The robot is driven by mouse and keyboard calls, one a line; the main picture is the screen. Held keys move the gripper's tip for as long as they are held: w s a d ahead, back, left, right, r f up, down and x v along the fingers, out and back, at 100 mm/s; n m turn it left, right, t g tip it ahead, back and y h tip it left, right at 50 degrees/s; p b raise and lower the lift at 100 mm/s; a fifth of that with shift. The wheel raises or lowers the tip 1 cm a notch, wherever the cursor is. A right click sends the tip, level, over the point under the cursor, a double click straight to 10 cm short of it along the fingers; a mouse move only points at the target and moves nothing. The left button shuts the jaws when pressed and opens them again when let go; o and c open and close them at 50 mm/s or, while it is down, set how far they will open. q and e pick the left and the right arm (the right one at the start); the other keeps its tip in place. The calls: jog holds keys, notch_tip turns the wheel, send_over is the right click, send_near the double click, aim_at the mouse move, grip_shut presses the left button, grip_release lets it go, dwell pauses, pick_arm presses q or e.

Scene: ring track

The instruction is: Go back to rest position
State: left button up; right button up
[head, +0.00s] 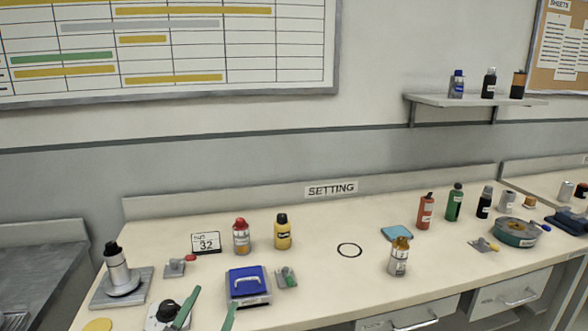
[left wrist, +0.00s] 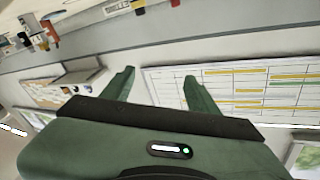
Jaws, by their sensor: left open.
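My left gripper (head: 214,299) shows as two green fingers at the bottom left of the head view, in front of the near edge of the bench. The fingers are apart with nothing between them. In the left wrist view the same gripper (left wrist: 157,75) is open and empty, with the wall chart behind it. My right gripper shows in neither view.
The bench (head: 330,285) carries a blue-lidded box (head: 247,286), a grey stand (head: 120,275), a yellow bottle (head: 282,232), a red-capped bottle (head: 241,238) and an amber-topped bottle (head: 398,258). Several bottles stand at the right. A black ring (head: 349,243) marks clear bench.

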pick_arm(q)
jog(key=s+a+f+n+g+y, duration=0.25)
jog(key=s+f+g, duration=0.2)
jog(key=f, duration=0.35)
jog(key=s+a+f+n+g+y, duration=0.1)
jog(key=s+a+f+n+g, duration=0.15)
jog(key=s+f, duration=0.4)
jog(key=s+f+g+h, duration=0.1)
jog(key=s+f+g, duration=0.8)
jog(key=s, duration=0.7)
jog(key=s+f+g+p, duration=0.1)
jog(key=s+f, duration=0.2)
jog(key=f, duration=2.6)
jog(key=s+a+f+g, duration=0.1)
jog(key=s+a+f, duration=0.2)
jog(key=s+f, duration=0.9)
jog(key=s+p, duration=0.1)
jog(key=s, duration=0.2)
jog(key=shift+s+f+m, duration=0.35)
jog(key=shift+s+m, duration=0.05)
